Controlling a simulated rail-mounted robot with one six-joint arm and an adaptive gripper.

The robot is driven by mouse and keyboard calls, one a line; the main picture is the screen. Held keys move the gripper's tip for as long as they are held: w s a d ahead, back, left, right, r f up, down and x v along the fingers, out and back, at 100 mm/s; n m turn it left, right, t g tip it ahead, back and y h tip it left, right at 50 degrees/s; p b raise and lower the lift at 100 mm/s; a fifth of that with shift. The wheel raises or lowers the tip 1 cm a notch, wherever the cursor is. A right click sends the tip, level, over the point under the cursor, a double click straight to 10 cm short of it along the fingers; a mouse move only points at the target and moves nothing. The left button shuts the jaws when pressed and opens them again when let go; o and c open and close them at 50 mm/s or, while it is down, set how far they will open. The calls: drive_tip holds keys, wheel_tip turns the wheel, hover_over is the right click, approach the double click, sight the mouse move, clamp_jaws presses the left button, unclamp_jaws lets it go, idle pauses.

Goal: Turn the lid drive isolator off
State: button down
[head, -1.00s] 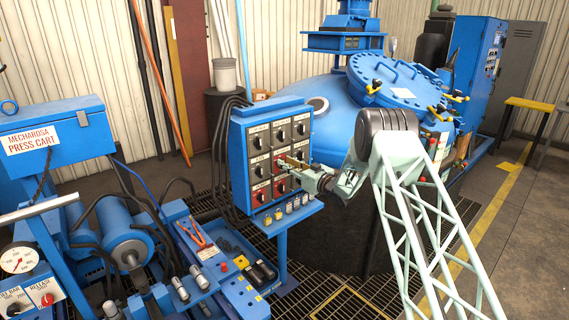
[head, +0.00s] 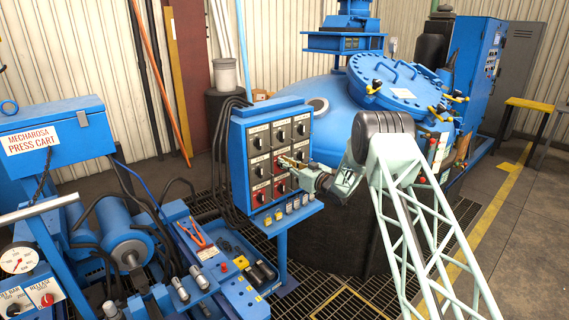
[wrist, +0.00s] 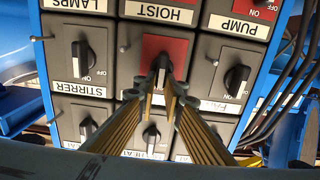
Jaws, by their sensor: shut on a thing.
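The switch panel (head: 248,150) is a blue box with rows of black rotary isolators. My gripper (head: 284,161) reaches its centre from the right. In the wrist view the panel appears upside down. My gripper's ribbed brass-coloured fingers (wrist: 164,88) are shut on the centre isolator knob (wrist: 162,66), which has a red backing plate. The knob stands about vertical in that view. My fingers hide this isolator's own label, so I cannot read whether it is the lid drive. The label HOIST (wrist: 164,14) belongs to the isolator one row beyond.
Close neighbours are the STIRRER isolator (wrist: 88,68) and another isolator (wrist: 236,78) with a partly hidden label. A shelf (head: 290,218) with small coloured parts juts out below the panel.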

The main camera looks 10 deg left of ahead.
sight(276, 164)
drive_tip(key=shift+f+n+b, duration=0.15)
drive_tip(key=shift+n+b, duration=0.25)
drive_tip(key=shift+b, duration=0.25)
drive_tip(key=n+b, duration=0.4)
drive_tip(key=s+a+n+b, duration=0.1)
drive_tip(key=n+b, duration=0.3)
drive_tip(key=f+n+b, duration=0.1)
drive_tip(key=n+b, duration=0.3)
drive_tip(key=shift+s+a+f+n, duration=0.1)
drive_tip(key=shift+s+a+n, duration=0.1)
drive_tip(key=shift+n, duration=0.1)
drive_tip(key=shift+f+n, duration=0.2)
drive_tip(key=shift+n, duration=0.9)
drive_tip(key=shift+f+n, duration=0.15)
drive_tip(key=shift+n, duration=0.95)
drive_tip(key=c, duration=2.7)
unclamp_jaws()
